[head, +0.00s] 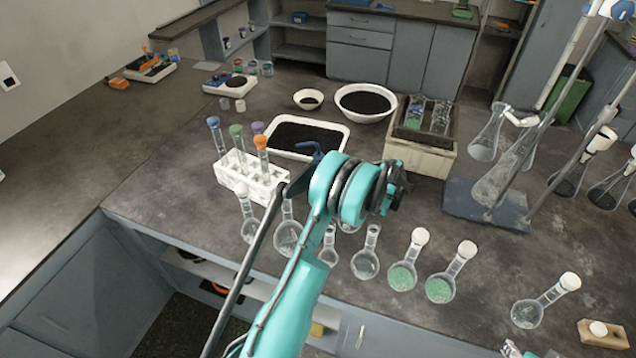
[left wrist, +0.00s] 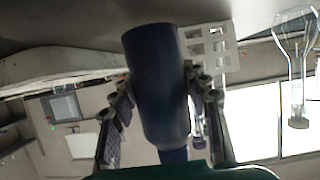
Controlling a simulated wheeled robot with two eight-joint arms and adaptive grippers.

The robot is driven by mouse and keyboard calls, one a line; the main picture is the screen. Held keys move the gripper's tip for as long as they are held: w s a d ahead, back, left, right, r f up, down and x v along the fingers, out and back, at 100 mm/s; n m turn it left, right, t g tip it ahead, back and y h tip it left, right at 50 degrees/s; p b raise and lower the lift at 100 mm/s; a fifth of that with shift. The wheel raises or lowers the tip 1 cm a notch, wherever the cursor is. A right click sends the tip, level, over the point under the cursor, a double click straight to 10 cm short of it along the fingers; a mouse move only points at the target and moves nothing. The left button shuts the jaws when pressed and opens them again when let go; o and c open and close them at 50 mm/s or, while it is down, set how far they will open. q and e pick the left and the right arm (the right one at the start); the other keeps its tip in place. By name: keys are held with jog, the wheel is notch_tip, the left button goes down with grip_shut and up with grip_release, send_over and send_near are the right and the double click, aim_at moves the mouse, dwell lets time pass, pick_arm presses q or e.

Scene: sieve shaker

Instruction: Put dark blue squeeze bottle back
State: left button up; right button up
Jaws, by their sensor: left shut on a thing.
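The dark blue squeeze bottle (left wrist: 160,100) fills the middle of the left wrist view. My left gripper (left wrist: 158,75) is shut on it, with one finger on each side of its body. In the head view my teal left arm reaches in from the bottom and hides most of the gripper and bottle. A small dark blue part (head: 318,151), apparently the bottle's spout, shows beside the arm, near the white tray (head: 345,143) of black grains. My right gripper does not show clearly in either view.
A white tube rack (head: 235,175) with stoppered tubes stands left of my arm. Several round flasks (head: 365,262) line the front edge. A beige box (head: 425,158) and a stand base (head: 470,205) are to the right. The left counter is mostly clear.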

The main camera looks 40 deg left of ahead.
pick_arm(q)
notch_tip(320, 180, down, 2)
jog(key=shift+f+b, duration=0.1)
jog(key=shift+b, duration=0.2)
jog(key=o, duration=0.7)
jog(key=shift+c, duration=0.2)
